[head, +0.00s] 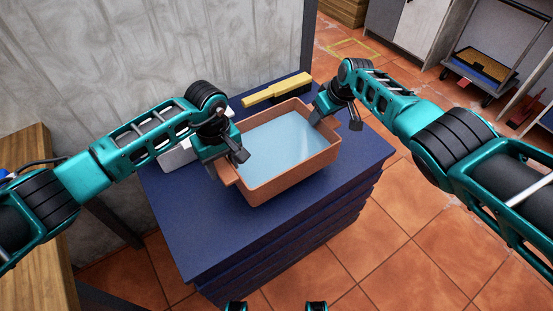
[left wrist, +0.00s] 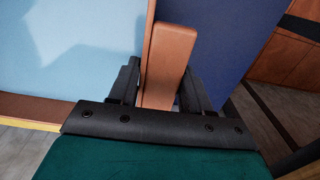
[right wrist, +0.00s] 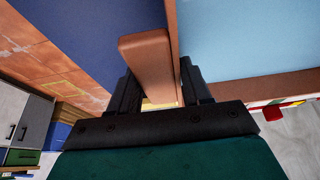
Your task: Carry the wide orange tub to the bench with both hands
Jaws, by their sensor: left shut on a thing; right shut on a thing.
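The wide orange tub (head: 293,178) is over the blue cabinet top, upright, with a pale blue inside. I cannot tell whether it rests on the top or hangs just above it. My left gripper (head: 238,158) is shut on the handle at its left side; that handle (left wrist: 168,55) sits between the fingers in the left wrist view. My right gripper (head: 336,112) is shut on the handle at its right side; that handle (right wrist: 148,62) sits between the fingers in the right wrist view. The fingers hide part of each handle.
The blue cabinet (head: 190,225) has bare top in front of the tub. A white object (head: 174,155) is partly hidden by my left arm. A grey wall (head: 110,60) stands behind. A wooden surface (head: 25,150) is at far left. Tiled floor (head: 400,240) lies open at right.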

